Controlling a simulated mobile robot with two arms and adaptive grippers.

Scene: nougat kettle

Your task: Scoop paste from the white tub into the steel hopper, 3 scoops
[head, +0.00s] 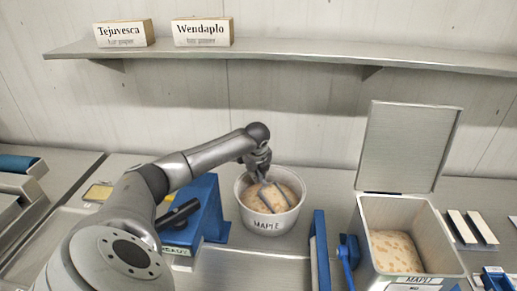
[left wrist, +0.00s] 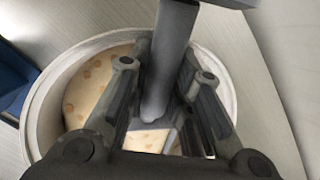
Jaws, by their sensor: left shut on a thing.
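The white tub (head: 266,225), labelled MAPLE, stands on the steel counter and holds pale paste with tan spots. My left gripper (head: 260,176) is over the tub, shut on the handle of a grey metal scoop (head: 277,197). The scoop's head is at the paste inside the tub; I cannot tell how deep or how full it is. In the left wrist view, the scoop's handle (left wrist: 168,65) stands between my fingers, with the tub's rim (left wrist: 42,105) around them. The steel hopper (head: 412,216), also labelled MAPLE, has its lid up and spotted paste inside. My right gripper is not in view.
A blue box-like stand (head: 205,210) is left of the tub, close to my left arm. A blue upright plate (head: 319,250) and a blue handle (head: 348,250) lie between tub and hopper. The raised lid (head: 405,145) stands behind the hopper; a shelf (head: 300,57) runs above.

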